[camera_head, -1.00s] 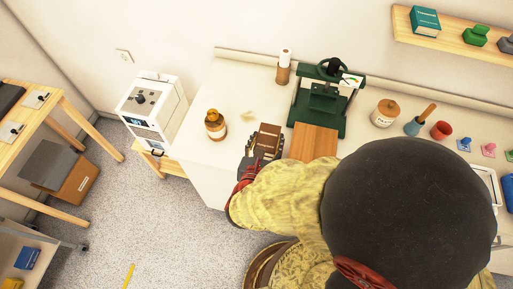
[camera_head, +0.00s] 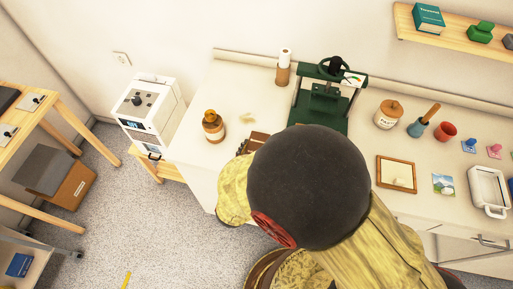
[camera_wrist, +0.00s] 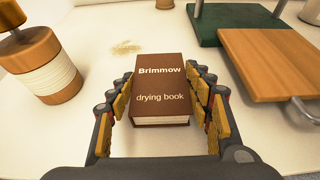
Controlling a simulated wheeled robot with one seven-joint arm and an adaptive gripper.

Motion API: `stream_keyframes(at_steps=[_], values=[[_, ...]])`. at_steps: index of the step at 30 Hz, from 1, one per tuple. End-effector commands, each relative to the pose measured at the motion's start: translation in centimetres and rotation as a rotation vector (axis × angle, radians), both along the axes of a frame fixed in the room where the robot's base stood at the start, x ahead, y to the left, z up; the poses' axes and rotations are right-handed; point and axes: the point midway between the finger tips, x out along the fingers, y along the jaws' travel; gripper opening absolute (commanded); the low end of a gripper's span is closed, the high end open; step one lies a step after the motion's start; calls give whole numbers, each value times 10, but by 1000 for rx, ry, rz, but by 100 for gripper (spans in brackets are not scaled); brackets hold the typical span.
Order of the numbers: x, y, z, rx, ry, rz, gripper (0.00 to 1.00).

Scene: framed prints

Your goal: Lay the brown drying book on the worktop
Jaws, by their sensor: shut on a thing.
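The brown drying book (camera_wrist: 160,82) is a thick, dark brown book with white lettering, lying flat with its cover up in the wrist view. My gripper (camera_wrist: 162,92) has its padded fingers on both sides of the book and is shut on it. The book is over the white worktop (camera_wrist: 90,28); I cannot tell whether its underside touches. In the head view only a corner of the book (camera_head: 259,137) shows, with my arm hiding the rest and most of the gripper.
A green press (camera_head: 322,100) with a wooden board (camera_wrist: 268,62) stands to the right. A wooden frame (camera_head: 380,182) and small print (camera_head: 443,186) lie farther right.

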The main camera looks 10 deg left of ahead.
Motion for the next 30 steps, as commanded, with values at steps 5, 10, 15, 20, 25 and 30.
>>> stream_keyframes(at_steps=[5,10,15,20,25,30], values=[[0,0,-4,-1,0,0,52],[0,0,-3,-1,0,0,62],[0,0,-3,-1,0,0,69],[0,0,-3,-1,0,0,69],[0,0,0,-1,0,0,69],[-17,3,9,0,0,4,69]])
